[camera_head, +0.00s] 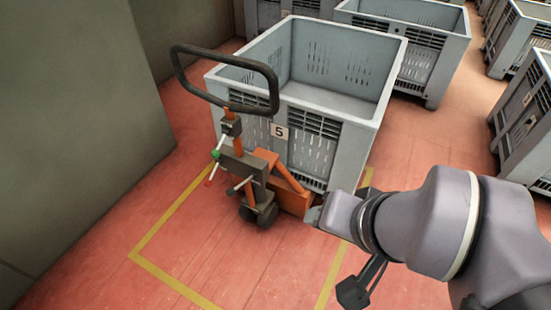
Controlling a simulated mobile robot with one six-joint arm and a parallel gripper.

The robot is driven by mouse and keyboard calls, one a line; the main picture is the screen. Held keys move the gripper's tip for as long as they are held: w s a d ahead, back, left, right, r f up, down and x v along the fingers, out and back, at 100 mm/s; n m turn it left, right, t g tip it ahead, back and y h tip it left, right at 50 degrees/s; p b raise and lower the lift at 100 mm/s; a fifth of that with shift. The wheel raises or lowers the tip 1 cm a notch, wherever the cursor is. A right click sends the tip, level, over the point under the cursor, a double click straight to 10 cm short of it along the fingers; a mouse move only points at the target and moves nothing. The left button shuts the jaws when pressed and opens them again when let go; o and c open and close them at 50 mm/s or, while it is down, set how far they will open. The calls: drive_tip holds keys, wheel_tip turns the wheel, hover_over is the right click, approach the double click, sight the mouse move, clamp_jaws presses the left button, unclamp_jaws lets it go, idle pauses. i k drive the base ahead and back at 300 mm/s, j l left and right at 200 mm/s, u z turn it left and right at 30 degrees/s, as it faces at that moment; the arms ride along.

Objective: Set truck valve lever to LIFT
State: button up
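An orange and dark pallet truck (248,178) stands at the front of a grey crate marked 5, with its black loop handle (228,107) raised. On the truck's dark valve block, a small lever carries a green tip (216,155), and a red tip (208,183) shows below it. A separate grey lever (240,186) sticks out to the left, lower on the block. I cannot tell which setting the valve is in. My gripper (316,214) reaches in from the right, apart from the levers and to their right. Its fingers are too small to read clearly.
The grey crate (343,135) stands behind the truck. More crates (414,60) stand at the back and right. A green-grey wall (70,130) closes off the left. Red floor inside a yellow line (170,278) is clear in front of the truck.

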sight(215, 154)
drive_tip(key=i+j+z, duration=0.1)
drive_tip(key=j, duration=0.25)
drive_tip(key=i+j, duration=0.25)
drive_tip(key=i+j+z, duration=0.15)
drive_tip(key=j, duration=0.3)
drive_tip(key=i+j+z, duration=0.1)
drive_tip(key=j, duration=0.25)
drive_tip(key=i, duration=0.1)
